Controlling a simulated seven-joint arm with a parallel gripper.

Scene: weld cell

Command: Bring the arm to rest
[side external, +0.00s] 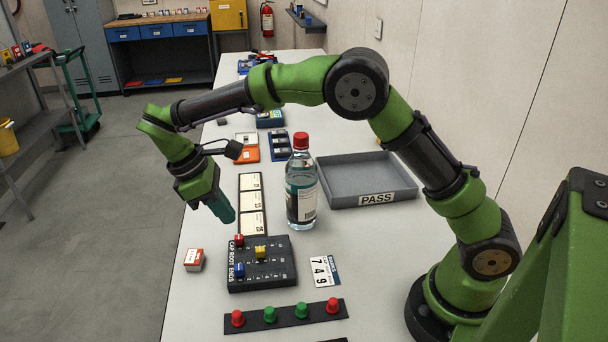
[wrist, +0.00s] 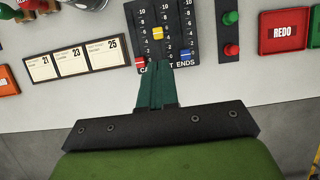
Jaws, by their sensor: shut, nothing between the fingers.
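My gripper (side external: 222,208) is shut and empty. It hangs in the air above the left part of the white table (side external: 375,245), pointing down and a little to the right. In the wrist view its closed teal fingers (wrist: 157,88) point at the lower edge of a black slider panel (wrist: 178,30). The panel also shows in the side view (side external: 275,275), below and to the right of the fingertips. It carries a red, a yellow and a blue slider knob. The gripper appears apart from the panel and the table.
A bottle with a red cap (side external: 301,185) stands right of my gripper. Behind it is a grey PASS tray (side external: 370,170). A strip with red and green buttons (side external: 286,315), a number card (side external: 323,270) and a small red-and-white box (side external: 194,259) lie near the panel.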

